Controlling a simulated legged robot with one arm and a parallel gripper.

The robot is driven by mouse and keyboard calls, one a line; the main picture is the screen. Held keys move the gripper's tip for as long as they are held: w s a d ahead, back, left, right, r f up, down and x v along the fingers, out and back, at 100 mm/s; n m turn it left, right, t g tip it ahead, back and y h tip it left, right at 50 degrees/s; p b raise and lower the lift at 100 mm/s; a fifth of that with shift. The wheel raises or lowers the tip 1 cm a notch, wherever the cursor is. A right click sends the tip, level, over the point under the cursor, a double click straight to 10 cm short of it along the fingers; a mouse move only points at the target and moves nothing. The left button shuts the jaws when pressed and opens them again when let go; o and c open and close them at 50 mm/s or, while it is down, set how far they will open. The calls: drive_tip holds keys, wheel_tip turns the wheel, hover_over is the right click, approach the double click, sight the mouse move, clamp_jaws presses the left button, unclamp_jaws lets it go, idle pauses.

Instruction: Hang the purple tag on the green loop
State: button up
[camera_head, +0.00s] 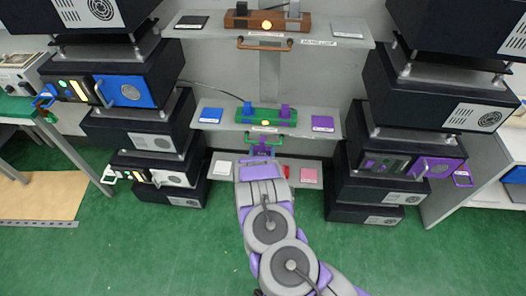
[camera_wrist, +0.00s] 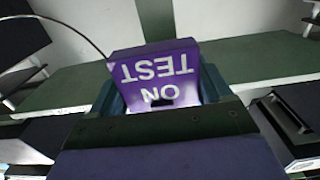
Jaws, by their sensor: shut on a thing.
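The purple tag (camera_wrist: 155,75) fills the middle of the wrist view, with upside-down white lettering reading TEST ON and a small dark slot near its lower edge. My gripper (camera_wrist: 160,100) is shut on it, with dark teal finger parts on both sides. In the head view my gripper (camera_head: 262,155) is just below the front of the middle shelf. The green loop (camera_head: 265,136) is a handle-like bar at that shelf's front edge, right above my gripper. My gripper partly covers the tag there, and I cannot tell whether tag and loop touch. The loop is not clear in the wrist view.
The middle shelf (camera_head: 226,127) holds a green lever fixture (camera_head: 265,118), a blue plate (camera_head: 211,115) and a purple plate (camera_head: 322,123). A brown loop (camera_head: 265,46) is on the upper shelf. Stacked black boxes stand left and right. Green floor (camera_head: 180,245) is open in front.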

drive_tip(key=shift+a+f, duration=0.1)
drive_tip(key=shift+f, duration=0.2)
drive_tip(key=shift+d, duration=0.35)
drive_tip(key=o, duration=1)
drive_tip(key=shift+a, duration=0.2)
drive_tip(key=shift+c, duration=0.2)
drive_tip(key=s+p, duration=0.2)
drive_tip(key=s, duration=1.5)
drive_tip(key=shift+s+a, duration=0.2)
drive_tip(key=shift+a, duration=0.2)
